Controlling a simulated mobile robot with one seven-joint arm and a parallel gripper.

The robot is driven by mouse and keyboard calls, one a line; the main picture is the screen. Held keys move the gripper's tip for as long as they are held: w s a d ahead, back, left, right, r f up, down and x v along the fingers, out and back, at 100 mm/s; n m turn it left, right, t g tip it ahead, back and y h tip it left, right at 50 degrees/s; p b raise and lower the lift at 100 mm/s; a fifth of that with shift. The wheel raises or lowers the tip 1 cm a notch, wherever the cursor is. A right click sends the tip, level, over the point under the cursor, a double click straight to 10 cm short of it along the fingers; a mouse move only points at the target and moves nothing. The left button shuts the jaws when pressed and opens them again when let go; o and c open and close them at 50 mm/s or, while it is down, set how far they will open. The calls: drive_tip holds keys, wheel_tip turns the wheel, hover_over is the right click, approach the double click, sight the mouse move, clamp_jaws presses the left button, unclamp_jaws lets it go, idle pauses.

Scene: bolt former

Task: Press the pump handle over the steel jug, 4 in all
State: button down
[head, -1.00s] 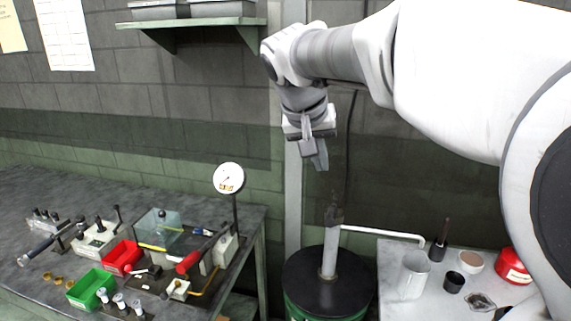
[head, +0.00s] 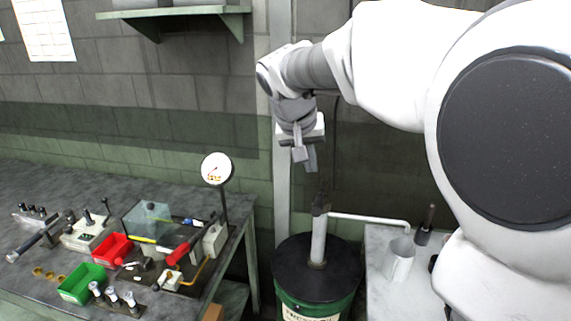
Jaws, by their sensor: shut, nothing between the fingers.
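The pump (head: 319,240) stands upright on a green drum with a black lid (head: 294,270). Its dark top (head: 320,204) is at the upper end of the grey column, and a handle cannot be clearly made out. A white spout pipe (head: 370,219) runs right from the pump and bends down over the steel jug (head: 399,260). The jug stands on the light table at right. My gripper (head: 306,168) is shut and empty, pointing down a little above the pump's top, apart from it.
A dark workbench (head: 150,190) at left holds a round gauge (head: 216,168) on a post, a red bin (head: 113,248) and a green bin (head: 83,285). A dark brush-like item (head: 425,226) stands behind the jug. My arm hides the right part of the light table.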

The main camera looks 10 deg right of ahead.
sight(318, 200)
drive_tip(key=f, duration=0.2)
drive_tip(key=d+f, duration=0.1)
drive_tip(key=f, duration=0.3)
drive_tip(key=shift+w+d+f, duration=0.25)
drive_tip(key=shift+w+f, duration=0.05)
drive_tip(key=shift+w, duration=0.05)
drive_tip(key=shift+s+f, duration=0.15)
drive_tip(key=shift+f, duration=0.35)
drive_tip(key=shift+f, duration=0.15)
